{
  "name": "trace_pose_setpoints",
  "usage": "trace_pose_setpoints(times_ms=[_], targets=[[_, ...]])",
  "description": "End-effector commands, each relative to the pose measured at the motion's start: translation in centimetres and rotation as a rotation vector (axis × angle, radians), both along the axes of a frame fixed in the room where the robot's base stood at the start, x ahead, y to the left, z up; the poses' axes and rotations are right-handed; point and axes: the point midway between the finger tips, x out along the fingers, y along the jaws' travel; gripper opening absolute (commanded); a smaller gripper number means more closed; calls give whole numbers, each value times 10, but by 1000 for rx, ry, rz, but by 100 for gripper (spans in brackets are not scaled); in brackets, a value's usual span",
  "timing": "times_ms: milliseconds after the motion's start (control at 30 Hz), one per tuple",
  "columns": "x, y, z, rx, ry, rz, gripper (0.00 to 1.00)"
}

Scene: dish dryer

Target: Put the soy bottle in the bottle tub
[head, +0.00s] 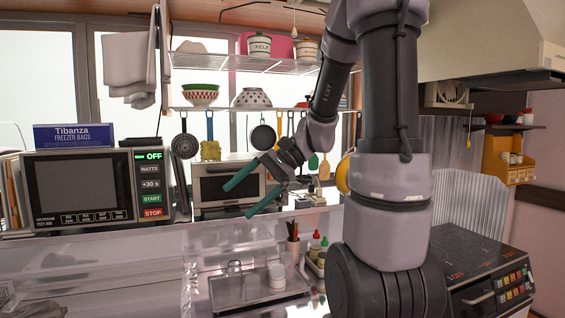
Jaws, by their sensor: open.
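My gripper (240,199) is open and empty, with its two green fingers apart. It is raised in the air in front of the toaster oven, pointing left and down. Small bottles with a red cap (316,234) and a green cap (324,241) stand to the right of the metal tray, below and right of my gripper. They are in or beside a small light container (309,264), which may be the bottle tub. The bottles are too small to tell which is the soy bottle. My arm hides part of that area.
A metal tray (235,294) holds a glass (234,268) and a white cup (277,276). A dark holder with sticks (292,245) stands behind. A microwave (90,190) and toaster oven (222,184) stand at the back; a stove (480,268) is right. Utensils hang above.

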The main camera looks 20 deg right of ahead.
Motion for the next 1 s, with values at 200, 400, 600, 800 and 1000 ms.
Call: trace_pose_setpoints(times_ms=[200, 400, 600, 800, 1000], targets=[[-49, -17, 23, -403, -272, 133, 96], [-68, -44, 54, -699, -554, 156, 96], [-75, -59, 80, -839, -727, 140, 96], [-76, -62, 85, -863, -757, 136, 96], [-76, -61, 84, -862, -755, 137, 96]])
